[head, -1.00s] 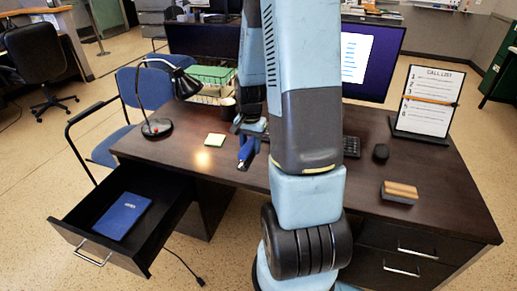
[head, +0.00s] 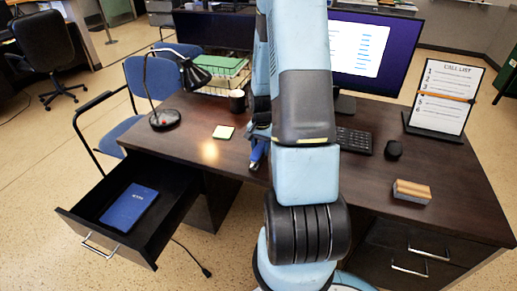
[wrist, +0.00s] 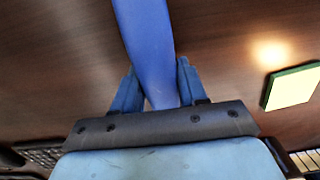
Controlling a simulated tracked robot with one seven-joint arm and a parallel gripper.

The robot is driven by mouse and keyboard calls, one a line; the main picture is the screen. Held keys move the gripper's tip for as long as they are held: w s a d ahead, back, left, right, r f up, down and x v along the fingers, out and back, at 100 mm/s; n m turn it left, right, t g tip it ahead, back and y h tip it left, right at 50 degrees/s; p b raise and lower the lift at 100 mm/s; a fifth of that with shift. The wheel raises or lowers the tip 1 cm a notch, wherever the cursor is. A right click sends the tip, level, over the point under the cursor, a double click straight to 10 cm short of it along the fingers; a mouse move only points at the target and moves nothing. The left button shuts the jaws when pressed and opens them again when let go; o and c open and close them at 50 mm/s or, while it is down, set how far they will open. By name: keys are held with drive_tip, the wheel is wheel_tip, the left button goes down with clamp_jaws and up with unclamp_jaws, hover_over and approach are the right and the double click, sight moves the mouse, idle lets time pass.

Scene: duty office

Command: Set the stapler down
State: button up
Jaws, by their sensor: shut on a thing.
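The blue stapler (head: 258,154) is in my gripper (head: 257,140), over the front middle part of the dark desk (head: 300,185). In the wrist view, the stapler (wrist: 147,45) sits between both fingers of my gripper (wrist: 154,88) and runs up out of the picture. The gripper is shut on it. In the head view my arm hides part of the gripper. I cannot tell whether the stapler touches the desk top.
A yellow-green note pad (head: 223,132) lies left of the gripper. A black lamp (head: 166,118), a dark mug (head: 237,101), a keyboard (head: 354,141), a mouse (head: 394,149) and a wooden-topped block (head: 411,191) stand around. An open drawer (head: 175,205) holds a blue book (head: 129,207).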

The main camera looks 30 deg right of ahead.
drive_tip(key=shift+f, duration=0.2)
drive_tip(key=o, duration=1.2)
drive_tip(key=shift+r, duration=0.1)
drive_tip(key=s+a+r+n+t, duration=0.1)
drive_tip(key=a+r, duration=0.2)
drive_tip(key=r, duration=0.8)
drive_tip(key=s+a+r+n, duration=0.1)
drive_tip(key=a+r, duration=0.1)
drive_tip(key=r, duration=0.9)
drive_tip(key=s+a+r+n+t, duration=0.4)
drive_tip(key=s+a+r+n, duration=0.4)
drive_tip(key=s+a+r, duration=0.5)
drive_tip(key=s+r, duration=0.4)
drive_tip(key=shift+a, duration=0.2)
